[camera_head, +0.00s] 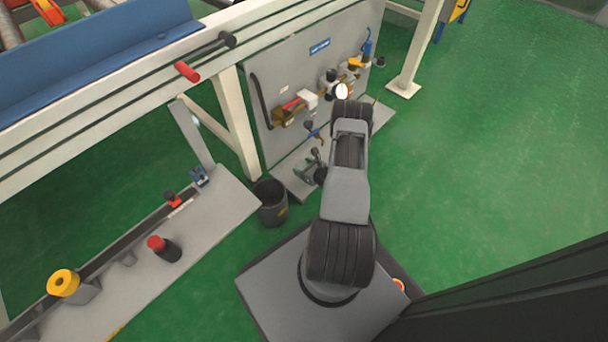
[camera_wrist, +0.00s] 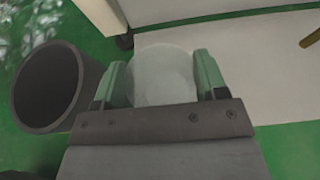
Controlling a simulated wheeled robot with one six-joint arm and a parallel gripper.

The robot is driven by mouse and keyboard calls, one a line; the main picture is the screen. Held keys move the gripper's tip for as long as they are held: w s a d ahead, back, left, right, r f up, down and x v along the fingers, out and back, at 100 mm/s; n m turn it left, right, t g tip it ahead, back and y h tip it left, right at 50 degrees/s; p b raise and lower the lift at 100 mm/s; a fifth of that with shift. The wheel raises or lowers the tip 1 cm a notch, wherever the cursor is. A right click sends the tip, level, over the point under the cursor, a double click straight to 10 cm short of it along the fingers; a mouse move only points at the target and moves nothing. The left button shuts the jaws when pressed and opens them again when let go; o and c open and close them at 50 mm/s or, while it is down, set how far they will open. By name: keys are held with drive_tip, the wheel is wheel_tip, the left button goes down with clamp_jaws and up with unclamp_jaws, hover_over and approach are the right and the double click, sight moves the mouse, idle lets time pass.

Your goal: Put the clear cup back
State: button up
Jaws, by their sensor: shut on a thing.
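The clear cup (camera_wrist: 163,78) is between the two green fingers of my gripper (camera_wrist: 162,82) in the wrist view. My gripper is shut on it, one finger on each side. The cup looks pale and see-through, and its lower part is hidden behind the dark gripper plate. In the head view my gripper (camera_head: 309,168) is left of my arm, above the low grey base of the panel. The cup is too small to make out clearly there. I cannot tell how high the cup is or whether it touches anything.
A black bin (camera_head: 271,203) stands left of my gripper; it also shows in the wrist view (camera_wrist: 24,92). A grey upright panel (camera_head: 290,72) with valves and pipes is behind. A low grey platform (camera_head: 215,212) lies left. Green floor is clear at right.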

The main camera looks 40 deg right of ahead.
sight(301, 165)
drive_tip(key=shift+w+d+f+b, duration=0.3)
drive_tip(key=shift+w+f, duration=0.1)
drive_tip(key=shift+f, duration=0.25)
drive_tip(key=shift+w+d+f+b, duration=0.3)
drive_tip(key=shift+w+f, duration=0.05)
drive_tip(key=shift+f, duration=0.25)
drive_tip(key=shift+w+d+f+b, duration=0.1)
drive_tip(key=shift+f+b, duration=0.35)
drive_tip(key=shift+f, duration=0.4)
drive_tip(key=shift+w+d+f+b, duration=0.1)
drive_tip(key=shift+f+b, duration=0.3)
drive_tip(key=shift+f, duration=0.4)
drive_tip(key=shift+f, duration=0.15)
drive_tip(key=o, duration=1)
